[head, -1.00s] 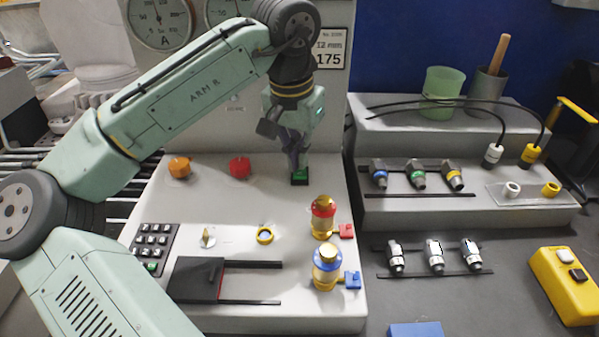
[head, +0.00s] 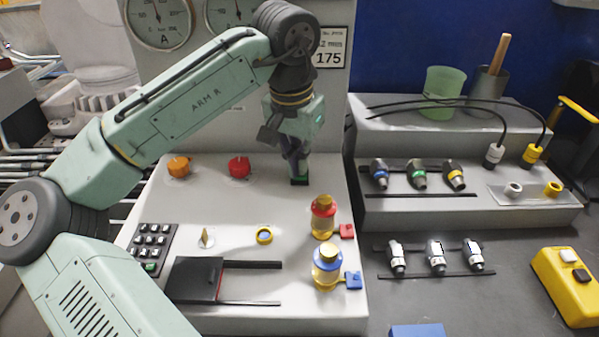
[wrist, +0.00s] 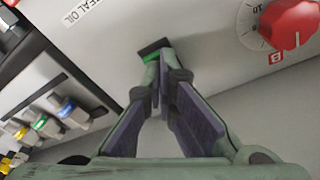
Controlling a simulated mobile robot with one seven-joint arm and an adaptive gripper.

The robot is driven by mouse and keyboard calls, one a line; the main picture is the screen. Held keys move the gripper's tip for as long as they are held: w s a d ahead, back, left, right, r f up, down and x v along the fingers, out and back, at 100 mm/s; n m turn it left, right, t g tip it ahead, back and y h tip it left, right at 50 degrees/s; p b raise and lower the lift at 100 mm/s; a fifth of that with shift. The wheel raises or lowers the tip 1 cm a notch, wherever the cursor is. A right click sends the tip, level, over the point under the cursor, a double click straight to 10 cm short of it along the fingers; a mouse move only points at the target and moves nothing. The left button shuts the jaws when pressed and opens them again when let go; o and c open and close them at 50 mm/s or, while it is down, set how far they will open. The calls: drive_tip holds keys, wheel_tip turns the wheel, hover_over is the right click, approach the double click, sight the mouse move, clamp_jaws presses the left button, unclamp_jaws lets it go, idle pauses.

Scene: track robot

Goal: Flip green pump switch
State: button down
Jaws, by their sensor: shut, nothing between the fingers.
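The green pump switch (head: 299,179) is a small green rocker in a dark frame on the grey sloping panel. My gripper (head: 300,175) is shut and empty, pointing down, with its fingertips at the switch and covering much of it in the head view. In the wrist view the closed fingertips (wrist: 165,62) overlap the switch (wrist: 150,57). Part of its green face and dark edge shows beside and beyond them. They look in contact or very near it; I cannot tell which, nor which way the rocker is tipped.
A red knob (head: 239,167) and an orange knob (head: 178,166) stand left of the switch. Several connectors sit on the grey step (head: 400,211) to the right.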

drive_tip(key=shift+f, duration=0.2)
drive_tip(key=shift+r, duration=0.1)
wheel_tip(320, 180, up, 4)
drive_tip(key=p, duration=0.4)
drive_tip(key=shift+r, duration=0.25)
drive_tip(key=shift+r+p, duration=0.65)
drive_tip(key=shift+r, duration=0.55)
drive_tip(key=shift+s+f, duration=0.1)
